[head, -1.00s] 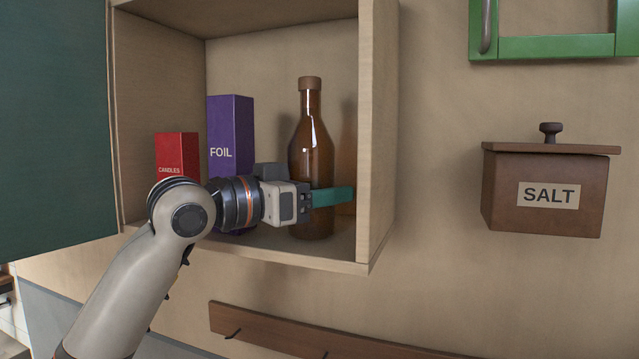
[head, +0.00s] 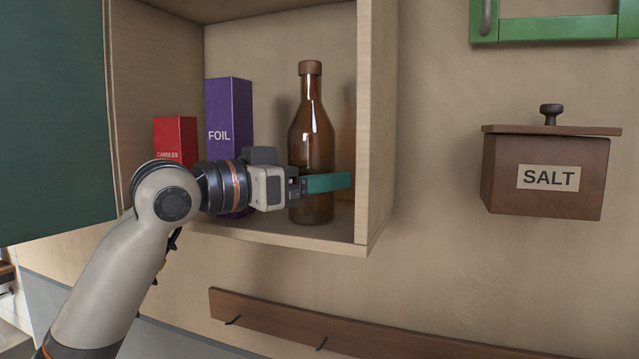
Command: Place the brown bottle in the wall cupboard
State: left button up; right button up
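The brown bottle (head: 311,135) stands upright on the floor of the open wall cupboard (head: 376,130), near its right wall. It has a brown cap and a long neck. My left gripper (head: 328,183) reaches in from the left, pointing right. One teal finger crosses in front of the bottle's lower body. The other finger is hidden, so I cannot tell how far apart the fingers are or whether they touch the bottle. My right gripper is not in view.
A purple FOIL box (head: 229,110) and a red CANDLES box (head: 176,137) stand left of the bottle. The dark green door (head: 50,120) is open at the left. A SALT box (head: 545,175), a green frame (head: 560,28) and a hook rail (head: 300,318) are on the wall.

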pick_arm(q)
jog(key=b+v, duration=0.5)
jog(key=v, duration=0.5)
jog(key=shift+s+a, duration=0.2)
jog(key=shift+s, duration=0.05)
